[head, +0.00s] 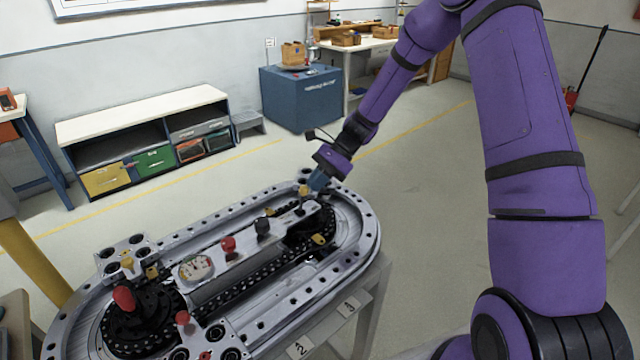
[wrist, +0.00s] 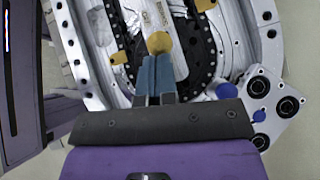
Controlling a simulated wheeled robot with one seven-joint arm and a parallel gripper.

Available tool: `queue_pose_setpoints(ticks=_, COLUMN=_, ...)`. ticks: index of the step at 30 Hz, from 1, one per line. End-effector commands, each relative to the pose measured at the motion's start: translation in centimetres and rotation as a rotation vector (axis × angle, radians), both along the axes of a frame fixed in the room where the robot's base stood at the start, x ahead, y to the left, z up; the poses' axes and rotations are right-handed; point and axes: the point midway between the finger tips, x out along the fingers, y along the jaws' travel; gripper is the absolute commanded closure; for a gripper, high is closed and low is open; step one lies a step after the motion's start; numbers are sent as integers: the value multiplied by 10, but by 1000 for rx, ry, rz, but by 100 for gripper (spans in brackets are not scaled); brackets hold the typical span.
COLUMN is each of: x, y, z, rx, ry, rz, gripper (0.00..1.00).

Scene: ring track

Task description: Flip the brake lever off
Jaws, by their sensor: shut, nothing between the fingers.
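The ring track (head: 365,235) is a grey metal oval with a raised centre panel carrying several knobbed levers. A yellow-knobbed lever (head: 304,191) stands at the panel's far end; its round knob (wrist: 159,42) shows in the wrist view. I cannot read which lever is marked as the brake. My gripper (head: 316,186) is at the far end of the panel, right beside the yellow knob. In the wrist view its blue fingers (wrist: 154,62) are together and empty, with tips at the knob's near edge. I cannot tell whether they touch it. The fingers partly hide the panel below.
A black knob (head: 262,226), a red knob (head: 228,243) and a round gauge (head: 196,268) sit along the panel. A larger red handle (head: 124,298) stands at the near left end. A plate with blue knobs (wrist: 226,91) lies right in the wrist view. Floor beyond the track is clear.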

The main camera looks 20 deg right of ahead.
Motion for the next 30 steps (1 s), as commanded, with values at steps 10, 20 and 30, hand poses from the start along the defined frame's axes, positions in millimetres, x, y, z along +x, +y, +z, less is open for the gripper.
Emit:
queue_pose_setpoints(ticks=10, x=-11, y=25, z=12, rx=-269, ry=-112, rz=7, gripper=100)
queue_pose_setpoints(ticks=20, x=-17, y=42, z=16, rx=-455, ry=-190, rz=5, gripper=100)
queue_pose_setpoints(ticks=30, x=-23, y=55, z=16, rx=-601, ry=-250, rz=3, gripper=100)
